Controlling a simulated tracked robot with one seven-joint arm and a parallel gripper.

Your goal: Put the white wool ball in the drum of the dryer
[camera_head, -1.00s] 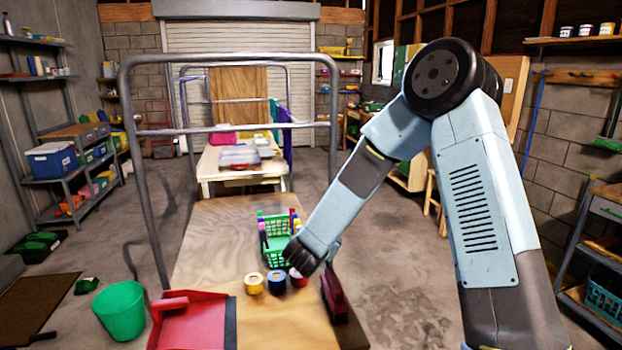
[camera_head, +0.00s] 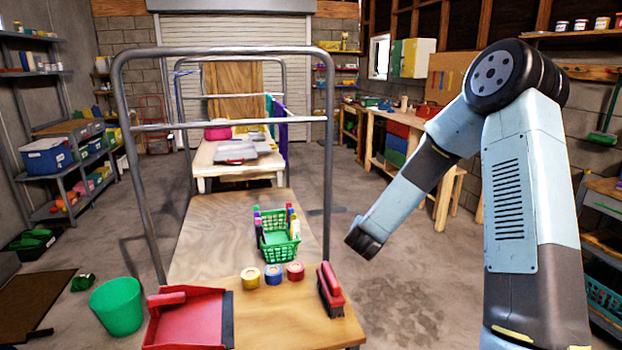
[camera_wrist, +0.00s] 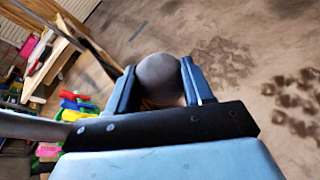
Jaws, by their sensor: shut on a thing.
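My gripper (camera_wrist: 158,74) is shut on a round ball (camera_wrist: 159,72) that looks pale grey in shadow, seen in the wrist view. The ball sits between the two blue-grey fingers, with bare concrete floor behind it. In the head view, the dark end of my arm hangs over the floor just right of the cart, and the ball cannot be made out there. No dryer or drum shows in either view.
The wooden cart (camera_head: 215,232) with a tall metal rail carries a green basket (camera_head: 279,240), several tape rolls, a red dustpan (camera_head: 188,320) and a red brush (camera_head: 329,291). A green bucket (camera_head: 118,305) stands left. A workbench (camera_head: 400,122) is at back right. Floor right of the cart is clear.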

